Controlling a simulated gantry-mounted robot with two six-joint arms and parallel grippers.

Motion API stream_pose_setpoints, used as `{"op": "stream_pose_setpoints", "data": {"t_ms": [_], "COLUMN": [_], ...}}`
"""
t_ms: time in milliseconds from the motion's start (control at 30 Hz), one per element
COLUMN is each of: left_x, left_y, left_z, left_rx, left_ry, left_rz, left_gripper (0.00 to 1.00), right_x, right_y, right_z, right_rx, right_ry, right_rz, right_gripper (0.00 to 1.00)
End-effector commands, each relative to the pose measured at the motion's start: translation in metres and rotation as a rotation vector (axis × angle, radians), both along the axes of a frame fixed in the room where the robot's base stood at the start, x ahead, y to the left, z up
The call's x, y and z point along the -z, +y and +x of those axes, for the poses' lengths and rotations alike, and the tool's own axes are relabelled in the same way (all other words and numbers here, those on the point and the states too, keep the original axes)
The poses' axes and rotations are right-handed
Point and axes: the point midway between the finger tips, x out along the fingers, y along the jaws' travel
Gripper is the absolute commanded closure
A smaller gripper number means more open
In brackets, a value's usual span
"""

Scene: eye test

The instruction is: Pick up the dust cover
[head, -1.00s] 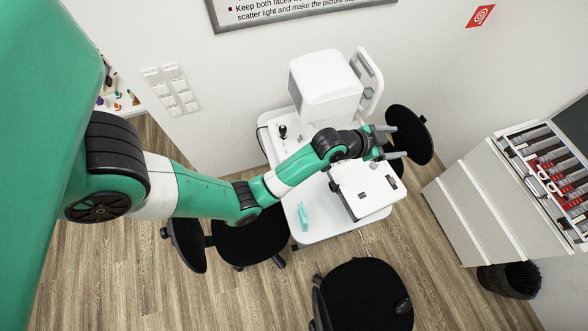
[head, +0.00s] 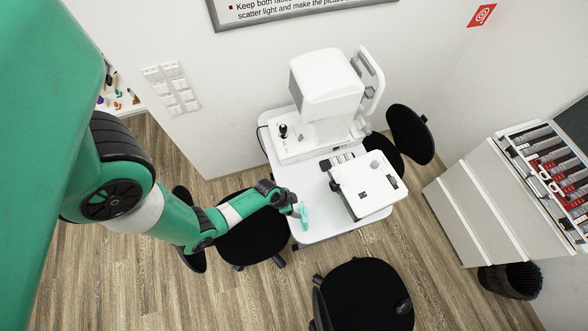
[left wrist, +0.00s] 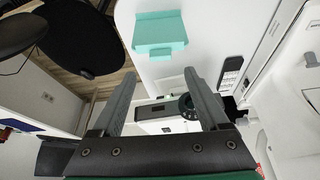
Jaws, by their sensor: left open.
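A small teal piece, which I take for the dust cover (head: 304,215), lies on the white table (head: 325,229) near its front left edge. In the left wrist view the dust cover (left wrist: 160,33) is a flat teal panel with a bent lower edge. It sits ahead of my left gripper (left wrist: 158,78), in line with the gap between the fingers. The fingers are open with nothing held, and a gap shows between them and the cover. In the head view my left gripper (head: 295,208) is beside the cover and small, partly overlapping it. My right gripper is not in view.
A white eye-test machine (head: 325,85) stands at the table's back. A white boxy device (head: 362,187) sits on its right part. Black chairs (head: 362,295) stand around it. A drawer cabinet (head: 487,205) with a lens tray (head: 548,165) is at the right.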

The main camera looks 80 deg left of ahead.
Motion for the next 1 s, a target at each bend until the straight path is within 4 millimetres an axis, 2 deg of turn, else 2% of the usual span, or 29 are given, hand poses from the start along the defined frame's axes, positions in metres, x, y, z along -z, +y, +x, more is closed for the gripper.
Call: {"op": "stream_pose_setpoints", "data": {"t_ms": [33,100,400,600,867,900,1000], "left_x": [0.015,0.027,0.070,0.078,0.077,0.077,0.077], "left_y": [0.000,0.001,0.003,0.004,0.004,0.004,0.004], "left_z": [0.004,0.009,0.027,0.033,0.034,0.034,0.034], "left_rx": [0.003,0.002,0.002,0.001,0.001,0.001,0.001], "left_ry": [-0.001,-0.002,-0.002,-0.002,-0.002,-0.002,-0.002], "left_rz": [0.001,0.002,0.001,0.002,0.001,0.001,0.001], "left_gripper": [0.22,0.22,0.22,0.22,0.22,0.24,0.42], "right_x": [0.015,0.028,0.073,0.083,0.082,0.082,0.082], "right_y": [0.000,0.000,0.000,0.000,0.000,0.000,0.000], "right_z": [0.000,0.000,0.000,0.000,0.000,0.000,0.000], "right_rx": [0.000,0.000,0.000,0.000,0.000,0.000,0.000], "right_ry": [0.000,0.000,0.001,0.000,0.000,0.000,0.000], "right_rz": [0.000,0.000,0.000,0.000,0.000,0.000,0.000], "right_gripper": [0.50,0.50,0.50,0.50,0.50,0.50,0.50]}}
